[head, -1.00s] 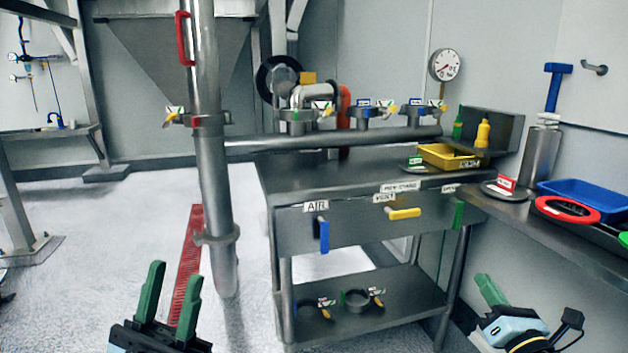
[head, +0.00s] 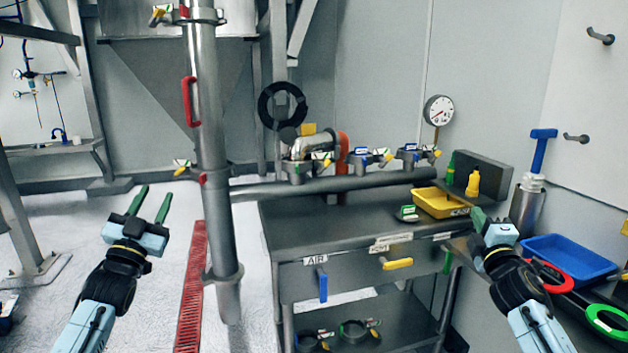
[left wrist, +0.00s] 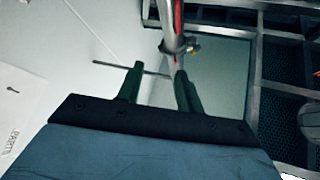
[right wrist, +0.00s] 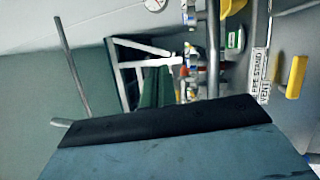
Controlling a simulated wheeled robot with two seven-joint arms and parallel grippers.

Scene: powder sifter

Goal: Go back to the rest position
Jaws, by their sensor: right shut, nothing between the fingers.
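My left gripper (head: 152,204) is raised over the floor to the left of the steel pipe. Its two green fingers stand apart with nothing between them; they also show apart in the left wrist view (left wrist: 158,88). My right gripper (head: 480,218) is in front of the bench at the right, near the yellow tray. Its green fingers are together and hold nothing; they show up close in the right wrist view (right wrist: 158,90). Both forearms reach up from the bottom of the head view.
The steel pipe (head: 212,130) with a red handle stands between my grippers. The steel bench (head: 300,225) carries a yellow tray (head: 425,206), bottles and clamped pipework. A blue tray (head: 575,262) and red and green rings lie at the right. Floor around my left gripper is clear.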

